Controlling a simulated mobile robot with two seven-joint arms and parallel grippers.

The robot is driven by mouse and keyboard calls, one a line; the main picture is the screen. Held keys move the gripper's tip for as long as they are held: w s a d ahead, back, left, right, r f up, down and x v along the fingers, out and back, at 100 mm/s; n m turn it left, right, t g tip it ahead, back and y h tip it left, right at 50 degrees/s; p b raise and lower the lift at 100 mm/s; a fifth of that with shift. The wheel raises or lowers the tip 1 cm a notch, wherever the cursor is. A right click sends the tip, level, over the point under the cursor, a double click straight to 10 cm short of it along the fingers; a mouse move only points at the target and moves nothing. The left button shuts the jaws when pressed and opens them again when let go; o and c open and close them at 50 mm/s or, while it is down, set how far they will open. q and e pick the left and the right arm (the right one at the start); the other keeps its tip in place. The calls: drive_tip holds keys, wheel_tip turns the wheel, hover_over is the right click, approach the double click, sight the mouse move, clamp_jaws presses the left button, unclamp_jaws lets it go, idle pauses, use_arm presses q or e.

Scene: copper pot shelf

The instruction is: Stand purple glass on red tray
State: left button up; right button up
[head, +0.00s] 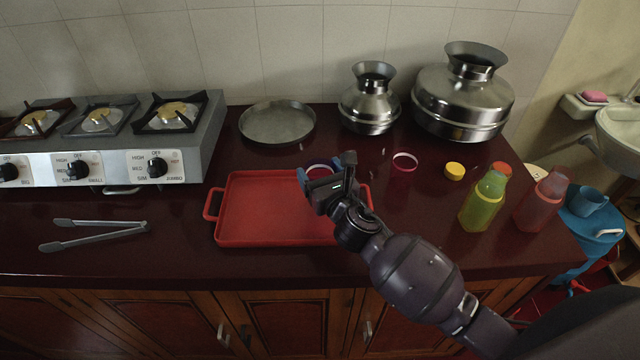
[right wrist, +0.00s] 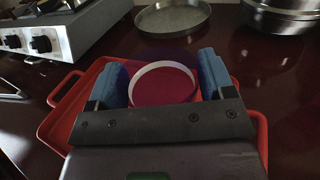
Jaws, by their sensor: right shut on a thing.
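A purple glass (head: 319,171) is between the blue fingertips of my right gripper (head: 326,173), over the right part of the red tray (head: 262,210). In the right wrist view the same glass (right wrist: 163,84) shows its pale round rim between the two blue pads, and the tray (right wrist: 62,120) lies around and below it. My right gripper is shut on the glass, which looks roughly upright. Its base is hidden, so I cannot tell whether it touches the tray. My left gripper is not in view.
A second, similar glass (head: 403,167) stands right of the tray. A steel plate (head: 277,122) and two steel pots (head: 370,100) are behind. Tongs (head: 95,235) and a gas stove (head: 120,140) are at left. Green (head: 485,200) and red (head: 541,200) bottles and a yellow lid (head: 455,171) are at right.

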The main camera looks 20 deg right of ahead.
wheel_tip(320, 180, down, 4)
drive_tip(key=shift+r+b, duration=0.25)
drive_tip(key=shift+b, duration=0.3)
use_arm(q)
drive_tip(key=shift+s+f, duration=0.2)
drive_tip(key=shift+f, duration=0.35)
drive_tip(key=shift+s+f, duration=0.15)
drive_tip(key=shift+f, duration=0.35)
use_arm(e)
drive_tip(key=shift+r, duration=0.15)
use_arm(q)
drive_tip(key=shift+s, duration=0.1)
use_arm(e)
drive_tip(key=o, duration=1)
drive_tip(key=shift+f, duration=0.2)
drive_tip(key=shift+c, duration=0.2)
drive_tip(key=shift+s+r, duration=0.15)
drive_tip(key=shift+r, duration=0.05)
drive_tip(key=s, duration=0.6)
drive_tip(key=s+d, duration=0.1)
drive_tip(key=s, duration=0.3)
drive_tip(key=shift+d+f, duration=0.1)
drive_tip(key=shift+s, duration=0.6)
drive_tip(key=shift+s+d, duration=0.1)
drive_tip(key=shift+s, duration=0.15)
